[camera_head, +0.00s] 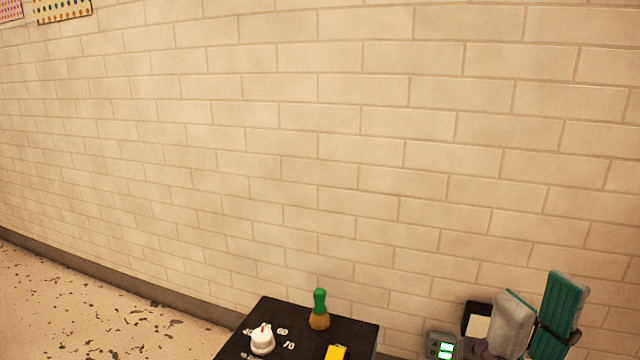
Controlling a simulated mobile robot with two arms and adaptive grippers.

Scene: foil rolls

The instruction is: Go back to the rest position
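My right gripper (538,300) is at the lower right of the head view, in front of the brick wall. One pale grey finger and one teal ribbed finger stand upright with a gap between them. I see nothing held in that gap. The lower part of the gripper is cut off by the bottom edge. My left gripper is not in the view. No foil rolls show.
A black-topped unit (300,313) with printed numbers stands at the bottom centre. On it are a white knob (262,340), a green-and-brown upright piece (319,310) and a yellow block (337,352). A pale brick wall (320,130) fills the background. Speckled floor (70,310) lies clear at lower left.

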